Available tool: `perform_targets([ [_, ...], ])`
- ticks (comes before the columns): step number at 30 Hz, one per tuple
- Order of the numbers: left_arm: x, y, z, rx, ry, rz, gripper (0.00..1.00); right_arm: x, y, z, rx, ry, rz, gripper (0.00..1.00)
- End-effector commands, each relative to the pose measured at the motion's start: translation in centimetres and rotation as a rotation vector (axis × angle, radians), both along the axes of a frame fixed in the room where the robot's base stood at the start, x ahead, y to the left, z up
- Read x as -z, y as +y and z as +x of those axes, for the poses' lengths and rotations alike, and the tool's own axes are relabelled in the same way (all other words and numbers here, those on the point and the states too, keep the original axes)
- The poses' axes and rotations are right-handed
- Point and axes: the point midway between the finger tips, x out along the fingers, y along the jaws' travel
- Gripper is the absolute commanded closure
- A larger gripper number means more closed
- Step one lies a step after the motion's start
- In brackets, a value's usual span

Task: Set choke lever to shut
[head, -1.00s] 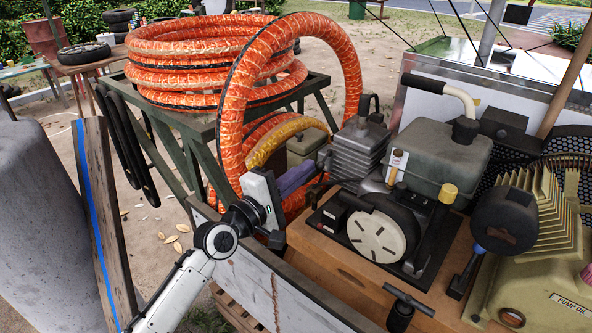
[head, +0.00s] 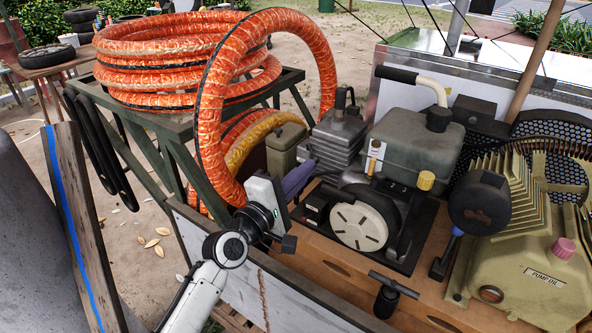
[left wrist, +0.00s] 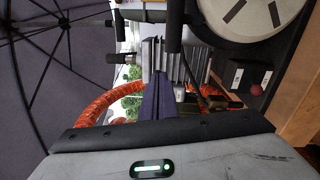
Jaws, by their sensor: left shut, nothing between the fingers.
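The engine (head: 362,195) stands on the cart with a pale slotted disc (head: 359,226) on its front. A short upright lever-like part with a cream and orange tag (head: 374,155) rises above the disc; I cannot tell whether it is the choke lever or how it is set. My left gripper (head: 304,172) is shut and empty, its dark purple fingers pointing at the finned block (head: 338,143) left of the disc. In the left wrist view the shut fingers (left wrist: 158,95) point towards the finned block (left wrist: 178,62), with the disc (left wrist: 250,12) at upper right. Contact is unclear. My right gripper is out of view.
A thick orange hose (head: 210,110) coils on a green stand and arches down behind my left gripper. The cart's pale side board (head: 235,275) lies below my wrist. A black T-handle (head: 392,285) stands in front of the engine, with a ribbed yellow pump (head: 530,240) at right.

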Motion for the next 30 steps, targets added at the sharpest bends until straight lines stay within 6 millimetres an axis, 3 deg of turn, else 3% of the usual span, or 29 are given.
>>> perform_targets([
  [15, 0.0, -0.3, -0.2, 0.008, 0.000, -0.002, 1.00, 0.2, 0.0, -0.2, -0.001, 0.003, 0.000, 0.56],
  [23, 1.2, 3.2, -0.6, 0.010, -0.001, 0.002, 1.00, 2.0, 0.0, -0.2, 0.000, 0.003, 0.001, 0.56],
  [30, 0.9, 3.4, -6.0, 0.012, 0.002, -0.006, 1.00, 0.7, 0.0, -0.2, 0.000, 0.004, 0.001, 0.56],
])
